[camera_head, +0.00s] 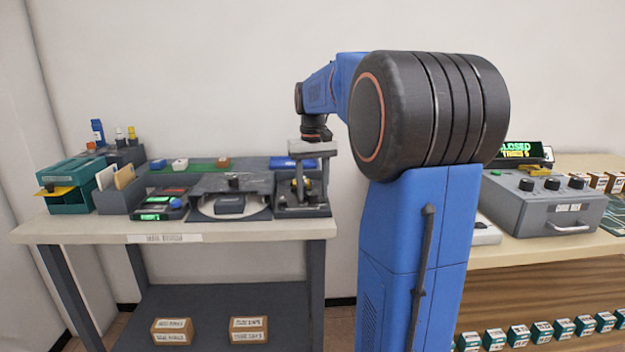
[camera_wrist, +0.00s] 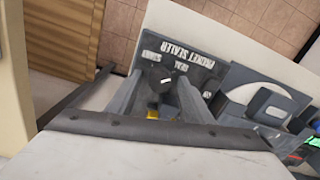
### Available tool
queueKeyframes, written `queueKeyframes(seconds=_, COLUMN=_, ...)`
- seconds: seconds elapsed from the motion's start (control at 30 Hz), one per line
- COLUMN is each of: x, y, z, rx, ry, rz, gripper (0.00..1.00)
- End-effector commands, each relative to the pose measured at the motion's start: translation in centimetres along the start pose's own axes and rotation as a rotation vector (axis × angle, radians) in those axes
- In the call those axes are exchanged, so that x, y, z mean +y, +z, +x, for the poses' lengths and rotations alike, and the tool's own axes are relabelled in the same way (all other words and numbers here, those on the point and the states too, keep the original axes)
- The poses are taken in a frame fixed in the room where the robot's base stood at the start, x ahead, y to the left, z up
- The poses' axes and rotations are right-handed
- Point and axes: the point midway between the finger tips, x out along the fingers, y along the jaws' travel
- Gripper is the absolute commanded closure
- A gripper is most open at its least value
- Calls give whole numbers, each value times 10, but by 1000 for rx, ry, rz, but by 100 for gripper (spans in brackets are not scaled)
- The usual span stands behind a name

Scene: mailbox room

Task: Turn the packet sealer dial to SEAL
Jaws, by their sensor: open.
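The packet sealer (camera_head: 302,211) is a dark grey unit at the right end of the left table. Its panel (camera_wrist: 194,69) shows upside down in the wrist view, with white PACKET SEALER lettering and smaller labels, one of which seems to read SEAL. The round black dial (camera_wrist: 155,78) carries a short white mark at its right side in that view. My gripper (camera_head: 308,184) is over the sealer, pointing down. In the wrist view my gripper (camera_wrist: 158,93) is open, with one grey finger on each side of the dial. Contact with the dial cannot be told.
Left of the sealer is a grey unit with a round plate (camera_head: 205,209). A grey box with black knobs (camera_head: 545,205) is on the right table. A gap separates the tables, partly hidden by my arm.

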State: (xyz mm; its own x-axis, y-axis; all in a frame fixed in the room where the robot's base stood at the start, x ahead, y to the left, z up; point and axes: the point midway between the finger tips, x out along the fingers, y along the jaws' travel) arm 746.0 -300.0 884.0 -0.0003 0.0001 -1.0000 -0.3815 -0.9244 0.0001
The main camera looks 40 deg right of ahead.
Motion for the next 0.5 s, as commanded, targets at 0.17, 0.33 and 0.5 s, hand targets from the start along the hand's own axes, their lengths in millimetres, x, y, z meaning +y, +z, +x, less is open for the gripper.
queueKeyframes(seconds=0.17, x=0, y=-1, z=-17, rx=2, ry=0, rz=0, gripper=54)
queueKeyframes(seconds=0.33, x=0, y=-1, z=-48, rx=3, ry=0, rz=0, gripper=54)
queueKeyframes(seconds=0.5, x=0, y=-1, z=-82, rx=3, ry=0, rz=0, gripper=54)
